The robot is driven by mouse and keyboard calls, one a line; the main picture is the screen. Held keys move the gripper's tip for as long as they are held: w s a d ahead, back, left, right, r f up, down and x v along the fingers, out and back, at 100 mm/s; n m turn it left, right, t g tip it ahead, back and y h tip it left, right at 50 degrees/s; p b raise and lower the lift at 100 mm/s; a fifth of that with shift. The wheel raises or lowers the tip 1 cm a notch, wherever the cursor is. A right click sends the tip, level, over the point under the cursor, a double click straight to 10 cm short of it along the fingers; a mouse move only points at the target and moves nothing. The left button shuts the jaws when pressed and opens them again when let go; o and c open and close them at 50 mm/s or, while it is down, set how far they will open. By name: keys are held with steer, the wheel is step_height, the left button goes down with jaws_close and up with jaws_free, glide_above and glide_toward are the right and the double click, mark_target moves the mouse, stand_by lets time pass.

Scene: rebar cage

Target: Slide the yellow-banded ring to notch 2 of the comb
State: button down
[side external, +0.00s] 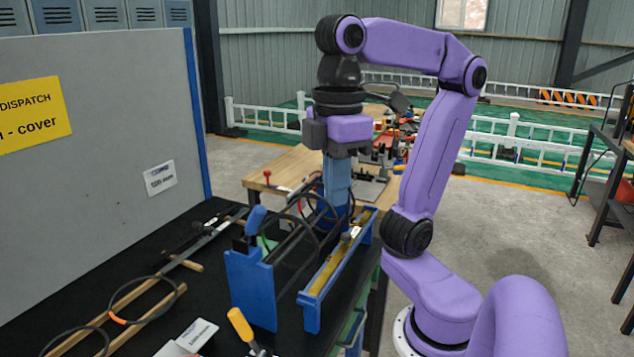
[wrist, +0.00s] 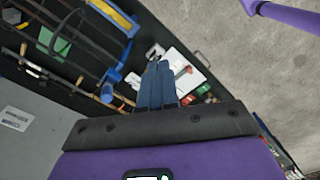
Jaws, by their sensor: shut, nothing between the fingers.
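A blue-ended stand (side external: 252,285) carries dark parallel bars with several thin dark rings (side external: 308,212) around them near its far end. I cannot make out a yellow band on any of these rings. A yellowish strip (side external: 331,264) lies in a blue rail along the stand's right side; it may be the comb, but its notches are too small to tell. My gripper (side external: 338,222) points down beside the rings at the stand's far end, its blue fingers shut and empty. Its tips are partly hidden in the side view. The shut fingers also show in the wrist view (wrist: 158,66).
A loose ring with an orange band (side external: 117,319) lies on wooden strips at the left. A yellow-handled tool (side external: 240,324) stands at the near edge. A grey board (side external: 100,130) rises behind the black bench. A wooden table (side external: 290,165) with tools is beyond.

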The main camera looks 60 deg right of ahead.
steer(key=w+d+r+m+g+y, duration=0.1)
steer(key=w+d+m, duration=0.65)
steer(key=w, duration=0.25)
steer(key=w+d+r+m, duration=0.1)
steer(key=w+d+m, duration=0.5)
steer(key=w+m, duration=0.3)
steer(key=d+f+m+t+y, duration=0.1)
steer(key=d+f+m+y, duration=0.15)
steer(key=d+m, duration=1.6)
step_height(320, 180, down, 16)
steer(key=n, duration=0.6)
steer(key=shift+s+a+r, duration=0.25)
steer(key=shift+s+a, duration=0.1)
steer(key=shift+s, duration=0.05)
